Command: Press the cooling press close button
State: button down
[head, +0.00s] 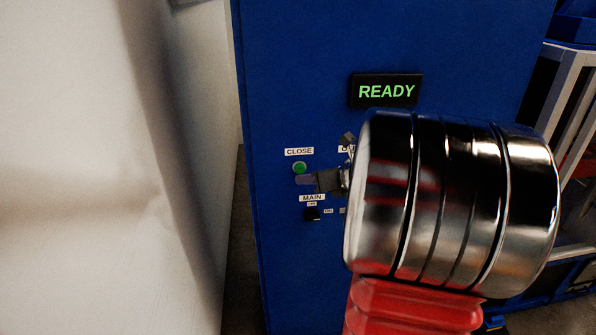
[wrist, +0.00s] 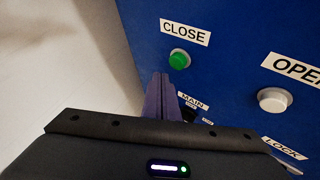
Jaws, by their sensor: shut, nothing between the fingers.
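The green close button (head: 299,168) sits under a white CLOSE label (head: 299,152) on the blue cabinet front (head: 300,60). The button also shows in the wrist view (wrist: 179,59), just beyond and slightly right of my fingertips. My gripper (head: 306,179) is shut and empty, its purple fingers (wrist: 161,90) together and pointing at the panel. In the head view the fingertips overlap the area just below the green button. I cannot tell whether they touch the panel; in the wrist view they appear apart from the button.
A white button (wrist: 274,100) under an OPEN label lies to the right. A MAIN switch (head: 312,214) is below the fingers, and a LOCK label (wrist: 285,149) is lower right. A display (head: 386,91) reads READY. A pale wall (head: 90,150) stands close on the left.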

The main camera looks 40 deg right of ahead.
jog(key=shift+w+d, duration=0.35)
jog(key=shift+w, duration=0.15)
